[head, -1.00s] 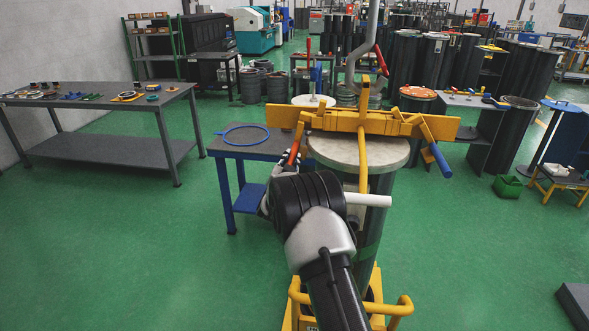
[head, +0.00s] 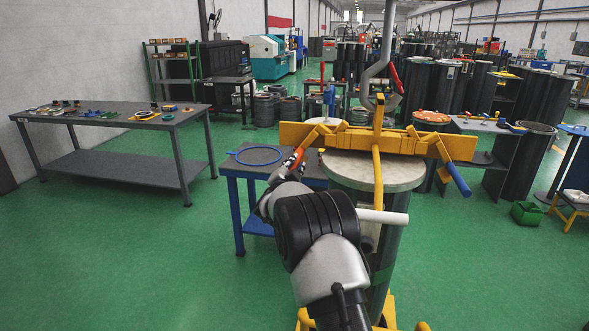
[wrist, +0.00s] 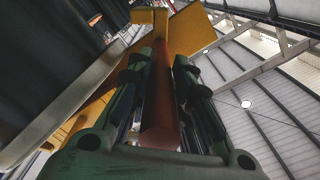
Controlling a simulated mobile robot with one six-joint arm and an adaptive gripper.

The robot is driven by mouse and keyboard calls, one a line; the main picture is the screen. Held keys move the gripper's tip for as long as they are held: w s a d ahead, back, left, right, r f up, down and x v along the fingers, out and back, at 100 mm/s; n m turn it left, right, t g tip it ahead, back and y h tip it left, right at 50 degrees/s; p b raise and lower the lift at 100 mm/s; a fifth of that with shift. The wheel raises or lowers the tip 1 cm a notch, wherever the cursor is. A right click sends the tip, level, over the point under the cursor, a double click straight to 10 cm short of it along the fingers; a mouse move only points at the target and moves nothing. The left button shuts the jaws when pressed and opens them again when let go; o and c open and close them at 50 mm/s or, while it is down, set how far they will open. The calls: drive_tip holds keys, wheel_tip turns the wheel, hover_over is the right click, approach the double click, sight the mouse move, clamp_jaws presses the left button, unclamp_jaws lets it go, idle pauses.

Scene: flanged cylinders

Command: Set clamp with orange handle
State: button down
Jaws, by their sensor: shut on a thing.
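A yellow clamp (head: 362,138) lies across the pale round lid of a dark flanged cylinder (head: 350,172). Its left arm ends in an orange handle (head: 297,156), which slants down to the left. My gripper (head: 290,166) is shut on this handle, left of the lid. In the wrist view the orange-red handle (wrist: 161,100) lies between the two dark fingers of my gripper (wrist: 160,72), with the yellow clamp arm beyond it. The clamp's right arm has a blue handle (head: 458,179), slanting down to the right. My fingers partly hide the orange handle.
A blue table (head: 238,168) with a blue ring (head: 258,155) stands close behind my gripper. A grey workbench (head: 125,118) with small parts is at the left. A grey hook (head: 377,75) hangs above the clamp. The green floor between the tables is clear.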

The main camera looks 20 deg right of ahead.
drive_tip(key=shift+r, duration=0.3)
drive_tip(key=c, duration=1.7)
unclamp_jaws()
drive_tip(key=shift+o, duration=1.4)
drive_tip(key=shift+a, duration=0.25)
drive_tip(key=v, duration=1.1)
drive_tip(key=shift+s+f, duration=0.3)
drive_tip(key=shift+s, duration=0.1)
